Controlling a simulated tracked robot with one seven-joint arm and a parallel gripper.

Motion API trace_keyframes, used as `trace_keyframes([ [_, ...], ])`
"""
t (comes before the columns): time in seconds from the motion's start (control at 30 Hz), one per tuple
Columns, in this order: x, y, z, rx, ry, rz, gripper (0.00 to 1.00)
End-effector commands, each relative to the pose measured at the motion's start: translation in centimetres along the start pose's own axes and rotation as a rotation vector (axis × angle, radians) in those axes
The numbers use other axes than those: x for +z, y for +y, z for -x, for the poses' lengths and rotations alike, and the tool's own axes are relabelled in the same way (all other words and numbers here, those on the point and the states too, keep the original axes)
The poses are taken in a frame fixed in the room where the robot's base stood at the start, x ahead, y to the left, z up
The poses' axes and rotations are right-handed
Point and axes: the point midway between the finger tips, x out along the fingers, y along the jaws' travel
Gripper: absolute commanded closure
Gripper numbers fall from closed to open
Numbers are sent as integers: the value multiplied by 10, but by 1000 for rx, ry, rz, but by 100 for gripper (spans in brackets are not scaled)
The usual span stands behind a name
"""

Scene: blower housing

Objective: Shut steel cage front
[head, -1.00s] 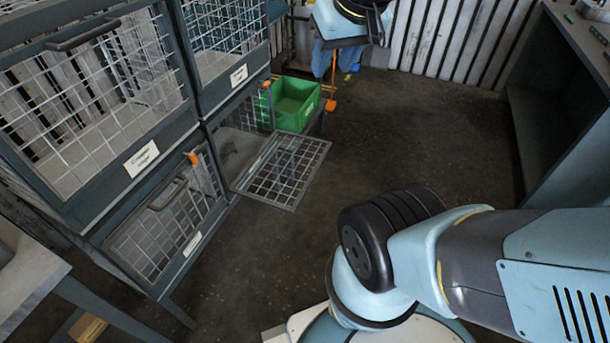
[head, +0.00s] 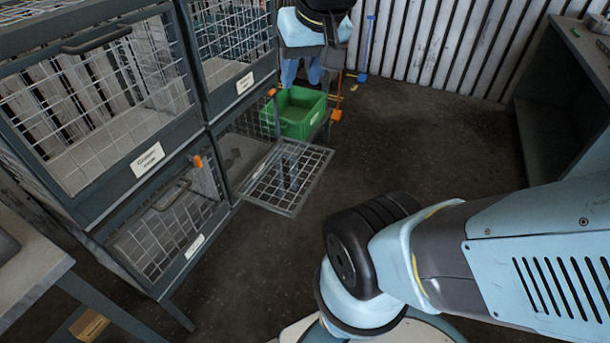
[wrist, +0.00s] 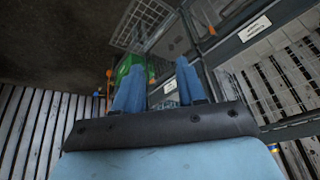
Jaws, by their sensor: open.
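The open cage front (head: 300,166) is a wire-mesh panel in a grey frame. It sticks out roughly level from the bottom edge of the lower right cage compartment (head: 232,158). In the wrist view the panel (wrist: 138,24) is at the top, beyond my fingers. My gripper is apart from the panel.
A green bin (head: 300,118) stands just behind the open panel. The other mesh fronts, such as the lower left one (head: 172,225), are shut. Orange latches (head: 198,161) sit on the frame. A workbench (head: 555,140) stands right; the floor between is clear.

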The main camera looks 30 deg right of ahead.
Motion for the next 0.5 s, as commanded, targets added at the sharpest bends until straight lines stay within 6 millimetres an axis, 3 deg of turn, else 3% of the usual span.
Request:
trace_keyframes([
  [0.5, -61, 0, -80, -105, -368, -524, 60],
])
